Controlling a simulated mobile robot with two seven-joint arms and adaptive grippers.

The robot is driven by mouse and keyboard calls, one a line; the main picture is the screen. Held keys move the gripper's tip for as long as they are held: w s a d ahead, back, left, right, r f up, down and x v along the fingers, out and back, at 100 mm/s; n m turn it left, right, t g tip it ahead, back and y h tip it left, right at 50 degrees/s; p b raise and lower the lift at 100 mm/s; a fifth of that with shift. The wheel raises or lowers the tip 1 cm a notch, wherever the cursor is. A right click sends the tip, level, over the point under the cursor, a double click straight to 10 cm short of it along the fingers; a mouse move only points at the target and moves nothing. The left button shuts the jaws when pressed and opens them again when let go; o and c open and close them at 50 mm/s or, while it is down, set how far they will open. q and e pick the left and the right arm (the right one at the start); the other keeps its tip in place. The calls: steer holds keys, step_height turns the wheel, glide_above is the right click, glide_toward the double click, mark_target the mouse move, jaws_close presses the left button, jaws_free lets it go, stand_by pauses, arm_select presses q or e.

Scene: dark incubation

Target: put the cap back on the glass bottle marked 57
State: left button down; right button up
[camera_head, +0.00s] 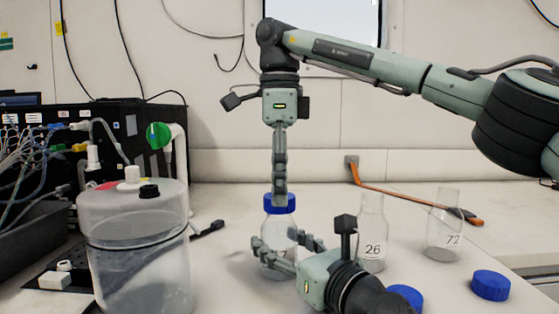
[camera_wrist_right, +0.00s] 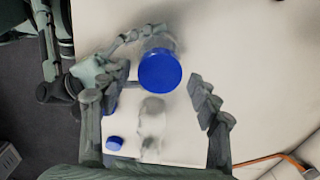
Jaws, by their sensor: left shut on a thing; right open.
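A clear glass bottle (camera_head: 279,234) stands on the bench with a blue cap (camera_head: 279,204) on its mouth. Its number is hidden or unreadable. My left gripper (camera_head: 285,255) is shut around the bottle body, low and from the right in the head view. My right gripper (camera_head: 280,200) points straight down over the cap, its fingertips at cap height. In the right wrist view the cap (camera_wrist_right: 160,70) lies between the open fingers of this gripper (camera_wrist_right: 152,88), with a gap on both sides. I cannot tell whether the cap is fully seated.
Open bottles marked 26 (camera_head: 372,235) and 72 (camera_head: 443,228) stand to the right. Two blue caps (camera_head: 490,285) (camera_head: 405,297) lie in front of them. A large lidded jar (camera_head: 135,240) stands left. An orange-handled tool (camera_head: 405,197) lies behind.

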steer(key=shift+f, duration=0.8)
steer(key=shift+c, duration=0.5)
steer(key=c, duration=1.1)
steer(key=m, duration=0.4)
steer(key=shift+m, duration=0.4)
steer(key=o, duration=1.3)
steer(key=shift+c, duration=0.2)
steer(key=shift+r, duration=2.3)
steer(key=shift+c, duration=0.3)
